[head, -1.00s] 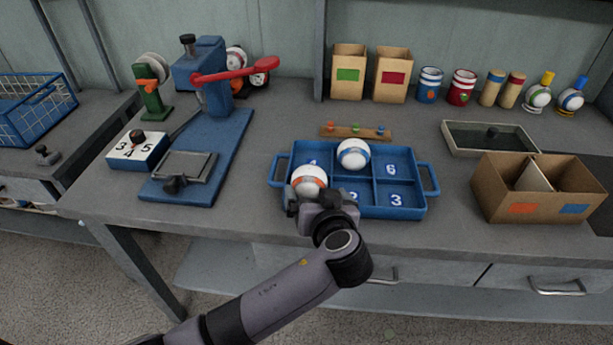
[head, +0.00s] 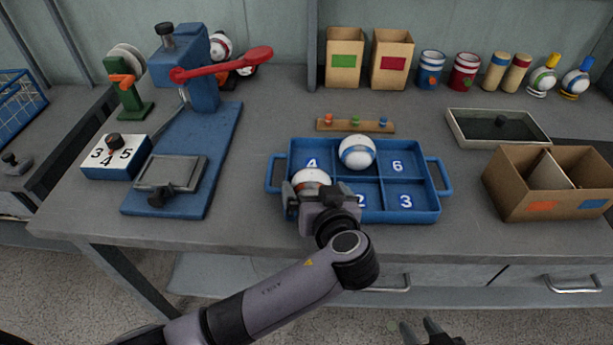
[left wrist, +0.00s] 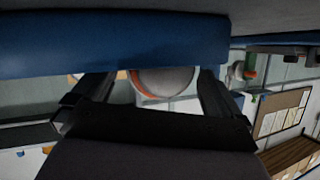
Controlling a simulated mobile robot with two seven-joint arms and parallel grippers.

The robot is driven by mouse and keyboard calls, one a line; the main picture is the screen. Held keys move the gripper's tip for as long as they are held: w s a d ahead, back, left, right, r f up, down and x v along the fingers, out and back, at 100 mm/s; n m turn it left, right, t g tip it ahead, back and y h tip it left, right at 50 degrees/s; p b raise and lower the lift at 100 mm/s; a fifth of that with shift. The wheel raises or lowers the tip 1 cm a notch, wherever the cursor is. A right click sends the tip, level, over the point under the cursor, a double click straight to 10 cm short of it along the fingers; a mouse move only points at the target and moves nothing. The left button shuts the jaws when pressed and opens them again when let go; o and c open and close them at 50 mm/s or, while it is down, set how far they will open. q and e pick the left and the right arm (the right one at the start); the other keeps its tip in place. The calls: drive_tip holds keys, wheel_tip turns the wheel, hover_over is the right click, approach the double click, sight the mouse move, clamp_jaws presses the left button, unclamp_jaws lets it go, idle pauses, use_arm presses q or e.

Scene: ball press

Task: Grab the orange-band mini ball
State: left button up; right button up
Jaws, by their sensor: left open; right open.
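The orange-band mini ball (head: 311,176), white with an orange band, sits in the front-left part of the blue tray (head: 432,214), partly hidden by my left gripper (head: 318,190). My left gripper is open, with its fingers at the near side of the ball. In the left wrist view the ball (left wrist: 166,82) shows between the two spread fingers; I cannot tell whether they touch it. A blue-band ball (head: 357,152) sits at the tray's back middle. My right gripper (head: 425,328) is open and empty at the bottom edge, below the bench front.
A blue press (head: 200,130) with a red lever stands at the left, beside a number block (head: 115,157). A small wooden rack (head: 356,126) lies behind the tray. A cardboard box (head: 530,205) and grey tray (head: 490,138) stand at the right.

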use_arm(q)
drive_tip(key=shift+w+f, duration=0.1)
drive_tip(key=shift+w, duration=0.15)
use_arm(e)
drive_tip(key=shift+w+a, duration=0.2)
drive_tip(key=shift+w, duration=0.25)
use_arm(q)
drive_tip(key=c, duration=0.9)
drive_tip(key=shift+a, duration=0.1)
use_arm(e)
drive_tip(key=shift+s, duration=0.1)
